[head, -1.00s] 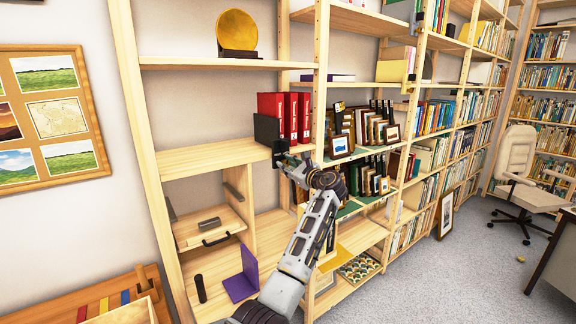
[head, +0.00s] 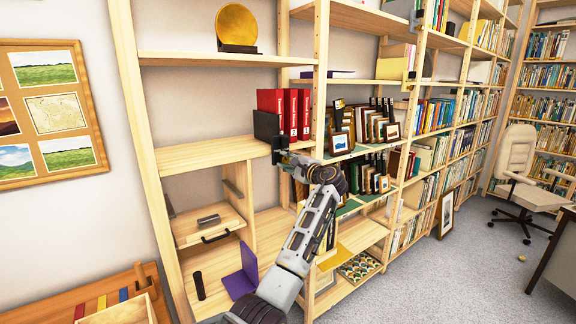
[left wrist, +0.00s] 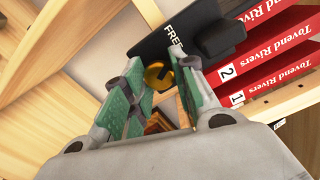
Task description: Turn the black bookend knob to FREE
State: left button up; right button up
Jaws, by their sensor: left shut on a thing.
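The black bookend (head: 266,126) stands on the middle shelf at the left end of a row of red binders (head: 292,112). In the left wrist view the black bookend (left wrist: 182,38) carries the white word FREE. A round brass-coloured knob (left wrist: 157,74) shows between my fingers, partly hidden by them. My left gripper (head: 281,152) is at the front edge of the bookend. In the left wrist view its green-padded fingers (left wrist: 160,78) are on either side of the knob, shut on it. The knob's exact setting cannot be read. My right gripper is not in view.
Framed prints (head: 366,128) stand to the right of the binders, with more on the shelf below. A purple bookend (head: 241,272) and a drawer (head: 210,228) are lower left. The shelf left of the black bookend is clear.

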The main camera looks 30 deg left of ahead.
pick_arm(q)
jog(key=shift+n, duration=0.4)
jog(key=shift+n+b, duration=0.7)
jog(key=shift+n, duration=0.7)
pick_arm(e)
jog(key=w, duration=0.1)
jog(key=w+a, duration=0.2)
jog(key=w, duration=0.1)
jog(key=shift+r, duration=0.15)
pick_arm(q)
jog(key=o, duration=1)
jog(key=shift+o, duration=0.2)
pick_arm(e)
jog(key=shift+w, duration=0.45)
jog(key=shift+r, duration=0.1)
pick_arm(q)
jog(key=shift+d, duration=0.15)
